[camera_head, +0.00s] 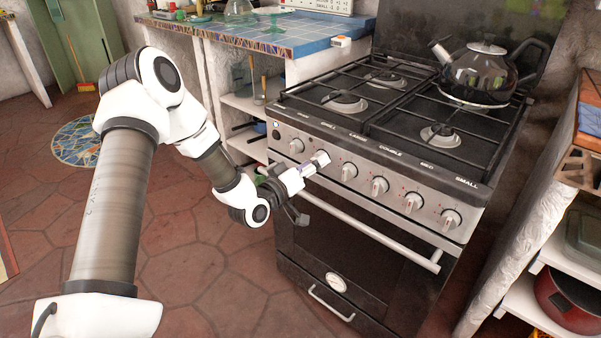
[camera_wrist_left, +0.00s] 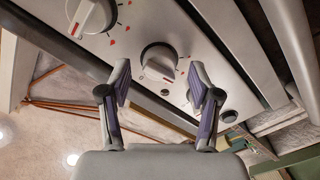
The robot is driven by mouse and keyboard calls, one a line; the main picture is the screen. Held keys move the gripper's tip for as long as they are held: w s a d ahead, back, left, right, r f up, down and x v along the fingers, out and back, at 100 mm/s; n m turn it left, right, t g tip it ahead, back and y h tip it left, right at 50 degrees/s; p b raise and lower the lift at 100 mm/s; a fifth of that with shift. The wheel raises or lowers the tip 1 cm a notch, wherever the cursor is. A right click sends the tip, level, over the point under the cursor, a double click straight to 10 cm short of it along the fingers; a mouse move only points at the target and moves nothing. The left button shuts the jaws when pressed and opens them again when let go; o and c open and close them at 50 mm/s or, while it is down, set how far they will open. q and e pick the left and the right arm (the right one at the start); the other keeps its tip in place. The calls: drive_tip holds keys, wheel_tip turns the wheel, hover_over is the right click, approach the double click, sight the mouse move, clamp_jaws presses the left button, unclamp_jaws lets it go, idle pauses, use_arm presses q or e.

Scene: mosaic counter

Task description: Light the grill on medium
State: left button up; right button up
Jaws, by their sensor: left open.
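The black and steel stove (camera_head: 385,215) has a row of white knobs along its front panel, with labels along the top edge. The grill knob (camera_head: 320,158) is second from the left. My left gripper (camera_head: 305,168) is just in front of it. In the left wrist view the gripper (camera_wrist_left: 160,76) is open, and the grill knob (camera_wrist_left: 159,60) shows between and beyond its two fingertips. The knob has a red mark on its lower part. I cannot tell whether the fingers touch it. My right gripper is not in view.
The large-burner knob (camera_wrist_left: 92,14) is at upper left in the wrist view. A dark kettle (camera_head: 480,72) stands on the back right burner. The oven handle (camera_head: 375,232) runs below the knobs. A blue-tiled counter (camera_head: 300,32) is left of the stove, and shelves (camera_head: 570,255) are at right.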

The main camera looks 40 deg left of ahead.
use_arm(q)
drive_tip(key=s, duration=1)
drive_tip(key=shift+s+a, duration=0.4)
clamp_jaws()
idle(0.7)
